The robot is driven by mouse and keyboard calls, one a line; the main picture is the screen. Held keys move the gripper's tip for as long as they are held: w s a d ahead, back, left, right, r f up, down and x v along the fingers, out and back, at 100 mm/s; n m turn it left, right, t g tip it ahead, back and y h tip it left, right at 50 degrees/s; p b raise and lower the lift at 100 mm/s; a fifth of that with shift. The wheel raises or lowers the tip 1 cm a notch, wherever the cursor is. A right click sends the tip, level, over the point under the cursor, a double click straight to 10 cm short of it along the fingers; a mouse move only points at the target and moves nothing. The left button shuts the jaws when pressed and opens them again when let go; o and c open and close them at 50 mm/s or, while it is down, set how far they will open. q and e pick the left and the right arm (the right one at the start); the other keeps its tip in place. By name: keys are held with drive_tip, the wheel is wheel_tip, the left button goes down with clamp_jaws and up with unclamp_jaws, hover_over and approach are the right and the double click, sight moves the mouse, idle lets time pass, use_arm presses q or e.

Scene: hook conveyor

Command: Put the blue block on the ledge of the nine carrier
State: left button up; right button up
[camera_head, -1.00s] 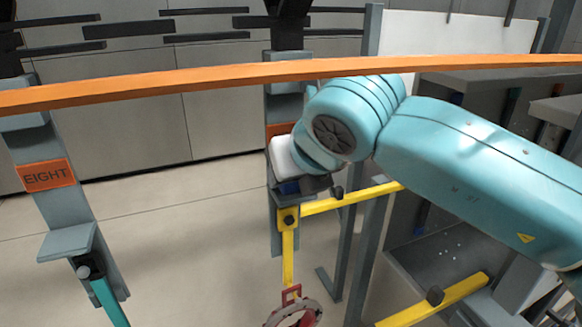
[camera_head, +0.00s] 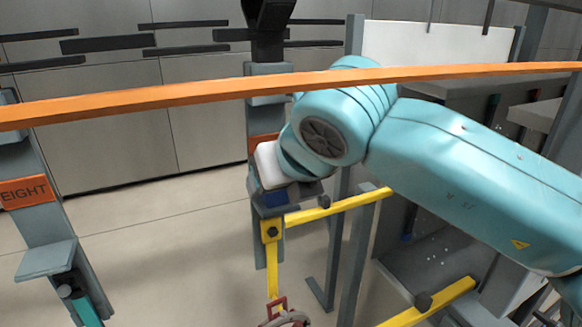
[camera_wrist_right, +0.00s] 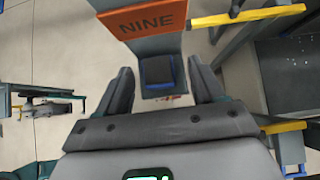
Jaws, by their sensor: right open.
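The nine carrier (camera_wrist_right: 152,45) is a grey upright with an orange NINE plate (camera_wrist_right: 147,20) in the right wrist view. The blue block (camera_wrist_right: 158,71) rests on its grey ledge (camera_wrist_right: 160,93), between my right fingers. My right gripper (camera_wrist_right: 160,80) is open, with a gap on each side of the block. In the head view my right arm hides much of the carrier and its plate (camera_head: 262,143). A small part of the blue block (camera_head: 270,197) shows below the gripper's white housing. My left gripper is not in view.
The eight carrier (camera_head: 45,225) hangs at the left with an empty ledge (camera_head: 46,259). An orange rail (camera_head: 200,96) crosses in front. Yellow bars (camera_head: 335,207) and grey posts stand right of the nine carrier. Open floor lies between the carriers.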

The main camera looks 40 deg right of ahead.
drive_tip(key=v, duration=1)
drive_tip(key=shift+s+r, duration=0.25)
drive_tip(key=shift+s, duration=0.05)
drive_tip(key=shift+w, duration=0.15)
